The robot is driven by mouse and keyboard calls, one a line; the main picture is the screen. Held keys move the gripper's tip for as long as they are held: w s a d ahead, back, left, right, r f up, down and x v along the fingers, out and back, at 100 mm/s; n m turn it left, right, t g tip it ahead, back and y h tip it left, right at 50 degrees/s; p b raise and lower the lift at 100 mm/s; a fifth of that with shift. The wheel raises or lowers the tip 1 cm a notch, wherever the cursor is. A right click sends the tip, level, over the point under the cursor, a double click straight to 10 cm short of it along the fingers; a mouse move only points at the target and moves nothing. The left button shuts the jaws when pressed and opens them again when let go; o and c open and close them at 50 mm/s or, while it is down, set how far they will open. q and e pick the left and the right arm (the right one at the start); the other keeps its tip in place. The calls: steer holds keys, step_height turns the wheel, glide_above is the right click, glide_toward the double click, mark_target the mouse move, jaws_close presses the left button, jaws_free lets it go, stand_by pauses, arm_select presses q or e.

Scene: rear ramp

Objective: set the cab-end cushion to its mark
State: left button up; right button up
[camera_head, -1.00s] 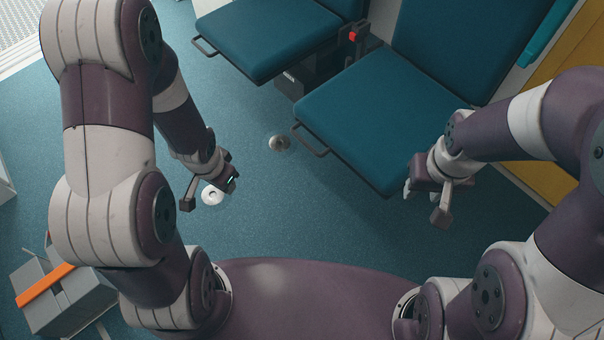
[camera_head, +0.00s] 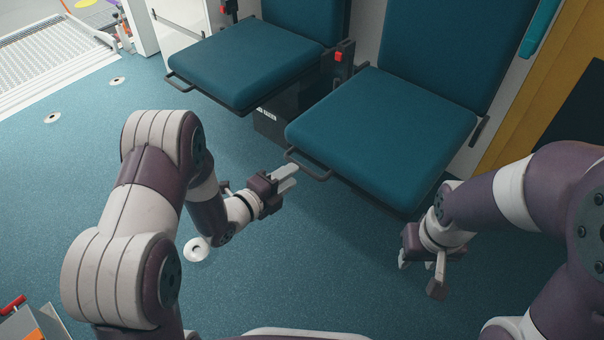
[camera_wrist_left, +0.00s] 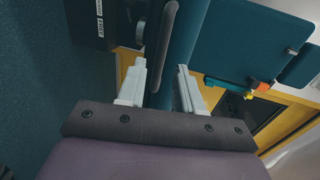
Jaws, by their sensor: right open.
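Two teal fold-down seats stand along the wall. The right-hand cushion (camera_head: 385,140), farther from the ramp, lies folded down, with a dark bar handle (camera_head: 307,165) at its front left corner. My left gripper (camera_head: 288,178) is open beside this handle. In the left wrist view its two pale fingers (camera_wrist_left: 160,83) are apart, and the handle (camera_wrist_left: 168,42) appears between and beyond them. Whether they touch it I cannot tell. My right gripper (camera_head: 416,266) is open and empty below the cushion's front right edge; its fingers are partly hidden. I see no clear mark for the cushion.
The left-hand cushion (camera_head: 250,62) is also down. A red-buttoned post (camera_head: 339,66) stands between the seats. White floor anchors (camera_head: 197,249) dot the blue floor. A ramp (camera_head: 50,65) lies at upper left, a grey case (camera_head: 22,322) at lower left.

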mark_target(302, 166)
arm_select(q)
steer(key=b+x, duration=0.2)
steer(key=x, duration=0.3)
steer(key=shift+w+d+f, duration=0.1)
steer(key=shift+w+d, duration=0.1)
steer(key=shift+w, duration=0.1)
jaws_close()
